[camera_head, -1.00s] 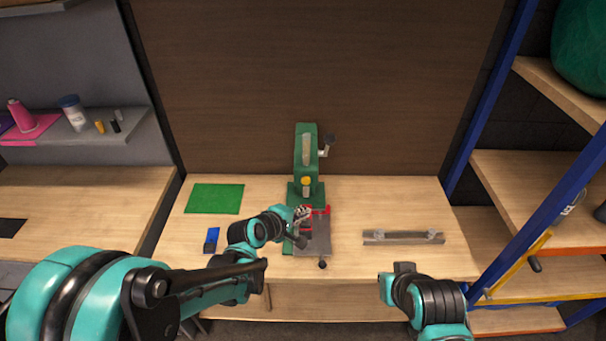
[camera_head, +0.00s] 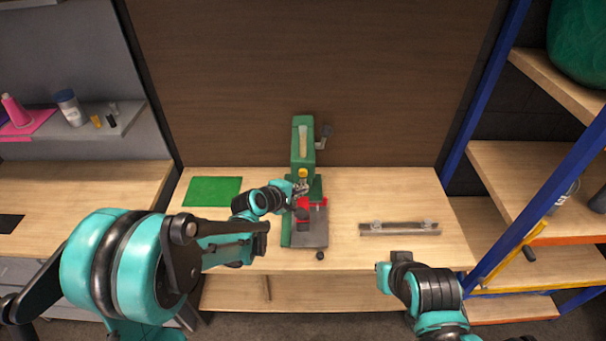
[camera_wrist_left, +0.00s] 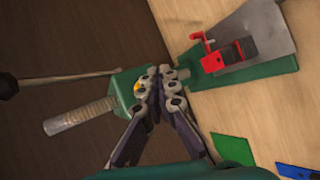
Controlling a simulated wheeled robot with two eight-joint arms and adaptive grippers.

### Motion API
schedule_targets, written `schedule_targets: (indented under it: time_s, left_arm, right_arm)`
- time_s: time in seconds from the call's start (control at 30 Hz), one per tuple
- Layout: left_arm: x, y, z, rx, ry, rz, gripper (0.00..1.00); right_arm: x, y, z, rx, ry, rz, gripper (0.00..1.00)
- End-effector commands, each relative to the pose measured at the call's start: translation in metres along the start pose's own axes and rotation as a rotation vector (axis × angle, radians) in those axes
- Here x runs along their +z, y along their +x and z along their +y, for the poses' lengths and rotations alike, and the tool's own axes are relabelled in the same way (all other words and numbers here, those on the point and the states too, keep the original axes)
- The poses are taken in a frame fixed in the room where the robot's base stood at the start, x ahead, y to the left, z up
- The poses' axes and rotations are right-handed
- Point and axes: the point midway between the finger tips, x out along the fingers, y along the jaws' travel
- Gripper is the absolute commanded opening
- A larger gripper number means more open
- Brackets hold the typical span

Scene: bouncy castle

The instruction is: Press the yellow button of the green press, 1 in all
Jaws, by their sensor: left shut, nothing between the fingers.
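The green press (camera_head: 303,145) stands upright at the back middle of the workbench. Its yellow button (camera_head: 303,173) faces forward, just above my left gripper (camera_head: 301,188). In the left wrist view, the left gripper (camera_wrist_left: 162,82) is shut and empty. Its fingers lie across the front of the press (camera_wrist_left: 125,90) and partly cover the yellow button (camera_wrist_left: 137,87). The fingertips look very close to the button; I cannot tell whether they touch it. A red clamp (camera_head: 318,203) sits on the press's base below.
A green sheet (camera_head: 212,191) lies left of the press, and a metal bar (camera_head: 400,229) lies right of it. A blue item (camera_wrist_left: 295,171) lies near the sheet. A blue-framed shelf (camera_head: 535,165) stands at right. The bench between bar and press is clear.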

Motion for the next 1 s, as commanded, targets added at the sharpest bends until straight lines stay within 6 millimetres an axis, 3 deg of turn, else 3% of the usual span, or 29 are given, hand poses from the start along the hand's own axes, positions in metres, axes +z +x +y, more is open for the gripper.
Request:
schedule_targets:
  time_s: [0.3,1.0]
  left_arm:
    - [-0.014,0.018,0.013,-0.001,0.000,0.000,0.00]
    - [-0.014,0.019,0.014,-0.001,0.000,0.000,0.00]
  right_arm:
    - [0.002,0.003,0.000,0.000,0.000,0.000,0.00]
    - [0.002,0.003,0.000,0.000,0.000,0.000,0.00]
